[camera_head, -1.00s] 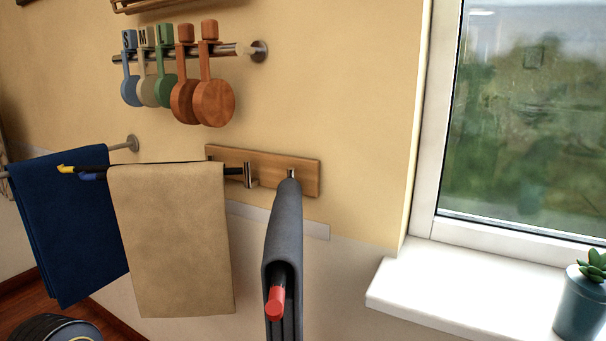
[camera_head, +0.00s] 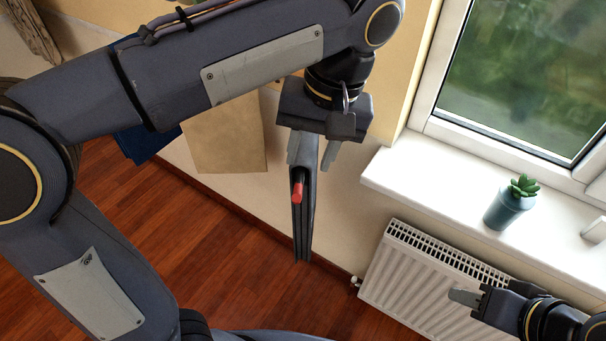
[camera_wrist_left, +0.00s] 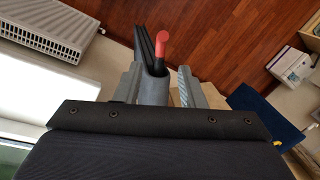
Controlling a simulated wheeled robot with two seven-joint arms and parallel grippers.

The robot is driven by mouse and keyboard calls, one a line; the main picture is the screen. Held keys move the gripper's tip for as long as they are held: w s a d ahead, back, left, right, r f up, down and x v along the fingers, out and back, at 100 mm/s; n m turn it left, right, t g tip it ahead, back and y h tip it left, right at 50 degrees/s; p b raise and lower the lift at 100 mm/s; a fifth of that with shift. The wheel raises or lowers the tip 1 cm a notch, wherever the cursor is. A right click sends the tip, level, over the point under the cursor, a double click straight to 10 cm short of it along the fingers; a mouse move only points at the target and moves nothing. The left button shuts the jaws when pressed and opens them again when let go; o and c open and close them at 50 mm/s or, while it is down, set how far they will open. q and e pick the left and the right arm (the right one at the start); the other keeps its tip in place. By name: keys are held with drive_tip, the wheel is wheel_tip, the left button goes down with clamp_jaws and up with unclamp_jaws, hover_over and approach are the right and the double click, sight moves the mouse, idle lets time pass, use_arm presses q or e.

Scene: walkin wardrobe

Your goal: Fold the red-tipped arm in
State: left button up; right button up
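The red-tipped arm (camera_head: 298,190) points out from the wall toward me, with a dark grey towel (camera_head: 303,230) hanging over it. Its red tip also shows in the left wrist view (camera_wrist_left: 162,42). My left gripper (camera_head: 314,152) is above the draped arm, its two fingers apart on either side of it. In the left wrist view, the fingers (camera_wrist_left: 160,88) are spread with the towel-covered arm between them; I cannot tell whether they touch it. My right gripper (camera_head: 466,299) is at the lower right, away from the arm; its finger opening is unclear.
A tan towel (camera_head: 225,135) and a blue towel (camera_head: 148,143) hang to the left. A white windowsill (camera_head: 430,185) with a potted succulent (camera_head: 508,208) is at the right, above a white radiator (camera_head: 400,285).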

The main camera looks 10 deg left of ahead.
sight(298, 190)
use_arm(q)
drive_tip(key=f, duration=0.2)
drive_tip(key=a+f, duration=0.1)
drive_tip(key=f, duration=0.4)
drive_tip(key=shift+s+a+b, duration=0.2)
drive_tip(key=shift+a+b, duration=0.1)
drive_tip(key=shift+b, duration=0.05)
clamp_jaws()
